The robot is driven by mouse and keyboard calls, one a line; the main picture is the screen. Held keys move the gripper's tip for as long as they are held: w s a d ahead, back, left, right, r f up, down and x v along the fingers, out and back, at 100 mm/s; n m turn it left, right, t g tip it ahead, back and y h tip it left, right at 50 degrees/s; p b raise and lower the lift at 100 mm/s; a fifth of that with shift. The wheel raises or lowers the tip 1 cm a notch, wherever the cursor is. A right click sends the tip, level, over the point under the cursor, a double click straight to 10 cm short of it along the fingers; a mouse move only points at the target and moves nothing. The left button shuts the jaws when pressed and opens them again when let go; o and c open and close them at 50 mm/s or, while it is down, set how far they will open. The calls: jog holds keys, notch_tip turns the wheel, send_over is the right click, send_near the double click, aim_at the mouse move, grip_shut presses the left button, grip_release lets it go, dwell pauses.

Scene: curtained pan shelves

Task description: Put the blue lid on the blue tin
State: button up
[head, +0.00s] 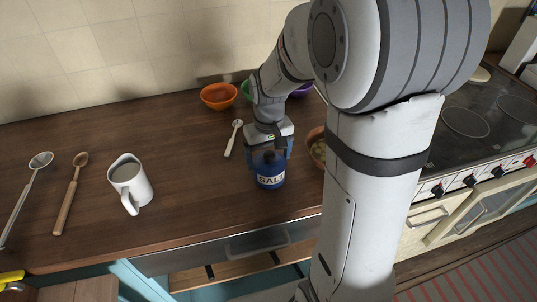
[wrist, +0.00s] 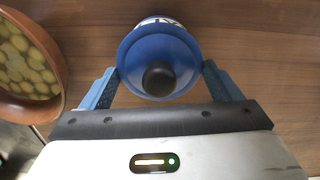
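The blue tin (head: 270,181), labelled SALT, stands upright on the wooden counter near its front edge. The round blue lid (wrist: 140,55) with a black knob sits over the tin's top in the wrist view; a strip of the tin's label (wrist: 158,20) shows beyond it. In the head view the lid (head: 268,160) is partly hidden between the fingers. My gripper (wrist: 160,75) is open, pointing down over the tin, with one blue finger on each side of the lid and knob. The fingers are spread well wide of the knob; contact with the lid's rim is hard to judge.
A brown bowl of round pieces (wrist: 55,60) stands close beside the gripper, by the stove (head: 480,125). Orange (head: 218,97) and green bowls stand behind. The counter between mug and tin is clear.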

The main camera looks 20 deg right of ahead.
jog(key=o, duration=0.3)
notch_tip(320, 180, up, 8)
jog(key=shift+f+b, duration=0.1)
jog(key=shift+b, duration=0.2)
dwell(0.8)
jog(key=s+r+m+t, duration=0.1)
jog(key=s+t, duration=0.2)
jog(key=s, duration=1.1)
jog(key=shift+s+r, duration=0.2)
jog(key=shift+s, duration=0.1)
jog(key=shift+d, duration=0.1)
dwell(0.7)
